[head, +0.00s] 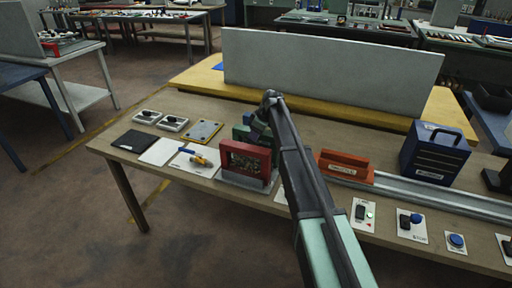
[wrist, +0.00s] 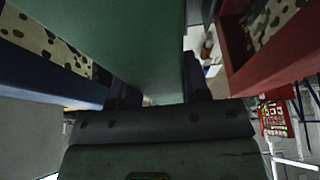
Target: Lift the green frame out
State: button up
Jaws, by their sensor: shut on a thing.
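The green frame (head: 241,131) is behind the red frame (head: 245,160) in the head view, partly hidden by it and by my gripper (head: 262,122). In the wrist view the green frame (wrist: 135,45) fills the upper middle. My gripper (wrist: 158,95) is shut on it, with a dark finger on each side. The red frame (wrist: 236,55) is to its right, apart from it. A blue frame (wrist: 30,70) with a speckled panel is to its left. I cannot tell whether the green frame's lower edge is clear of its seat.
A red-orange holder (head: 345,168) and a blue box with a handle (head: 434,152) stand to the right along a metal rail (head: 455,197). A grey panel (head: 330,68) rises behind the table. A yellow-and-blue tool (head: 195,156) and flat plates lie to the left.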

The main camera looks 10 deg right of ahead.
grip_shut()
jog(key=shift+r, duration=0.15)
